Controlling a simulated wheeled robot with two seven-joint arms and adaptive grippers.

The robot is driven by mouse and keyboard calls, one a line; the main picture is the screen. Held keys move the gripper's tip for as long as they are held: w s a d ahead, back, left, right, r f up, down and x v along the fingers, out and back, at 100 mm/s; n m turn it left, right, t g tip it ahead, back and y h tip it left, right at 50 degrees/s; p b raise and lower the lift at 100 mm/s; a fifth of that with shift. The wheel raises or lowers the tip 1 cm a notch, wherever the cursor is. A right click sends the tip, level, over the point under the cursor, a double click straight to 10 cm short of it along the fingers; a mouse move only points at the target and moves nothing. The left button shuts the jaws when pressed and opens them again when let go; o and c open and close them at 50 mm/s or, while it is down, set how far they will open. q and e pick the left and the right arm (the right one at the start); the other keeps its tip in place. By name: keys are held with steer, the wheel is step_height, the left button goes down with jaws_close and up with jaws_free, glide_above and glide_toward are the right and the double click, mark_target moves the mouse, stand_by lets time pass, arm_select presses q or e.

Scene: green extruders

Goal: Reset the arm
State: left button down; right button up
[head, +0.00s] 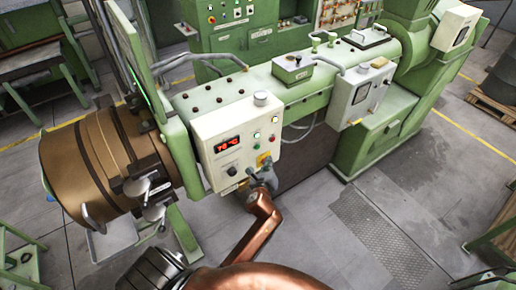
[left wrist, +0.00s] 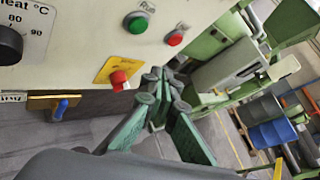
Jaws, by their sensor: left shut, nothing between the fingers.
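My left gripper (head: 262,180) is shut and empty at the lower edge of the white control panel (head: 212,132) on the green extruder (head: 255,92). In the left wrist view its closed fingertips (left wrist: 158,82) appear just right of a red switch (left wrist: 119,78) on a yellow plate. I cannot tell whether they touch the panel. The panel has a red-digit display (head: 228,145), and the wrist view shows a green button (left wrist: 136,22), a red button (left wrist: 175,38) and a black knob (left wrist: 9,42). My copper-coloured left arm bends up from the bottom of the head view. My right gripper is not in view.
A large bronze-coloured barrel end (head: 85,165) with clamps stands left of the panel. A second white box (head: 362,92) hangs on the machine to the right. Grey floor (head: 310,225) is open at lower right. A blue drum (left wrist: 272,134) shows in the wrist view.

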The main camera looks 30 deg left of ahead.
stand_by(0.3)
arm_select(q)
steer(key=s+d+f+n+g+h+b, duration=0.1)
steer(key=s+f+n+g+b, duration=0.15)
steer(key=f, duration=1.25)
steer(key=s+d+f+n+g+h+b, duration=0.15)
steer(key=f+b, duration=0.25)
steer(key=f, duration=1.2)
steer(key=s+f+n+g+h+b, duration=0.1)
steer(key=s+f+n+b, duration=0.1)
steer(key=s+f, duration=0.35)
steer(key=s+f+n+g+b, duration=0.1)
steer(key=s+f+n, duration=0.15)
steer(key=f, duration=0.65)
steer(key=s+f+n+h+b, duration=0.1)
steer(key=s+f+n+b, duration=0.1)
steer(key=s+f, duration=0.35)
steer(key=s+f+n+g+b, duration=0.3)
steer(key=s+f+n+b, duration=0.25)
steer(key=s+f, duration=1.15)
steer(key=s+f+n+g+b, duration=0.1)
steer(key=s+f+n+b, duration=0.1)
steer(key=s+f+n, duration=0.2)
steer(key=s+f+n+g+h+b, duration=0.1)
steer(key=s+f+n+g+b, duration=0.1)
steer(key=s+f, duration=0.9)
steer(key=s+n+b, duration=0.1)
steer(key=s+n, duration=0.1)
steer(key=s, duration=0.5)
steer(key=shift+s+f, duration=0.15)
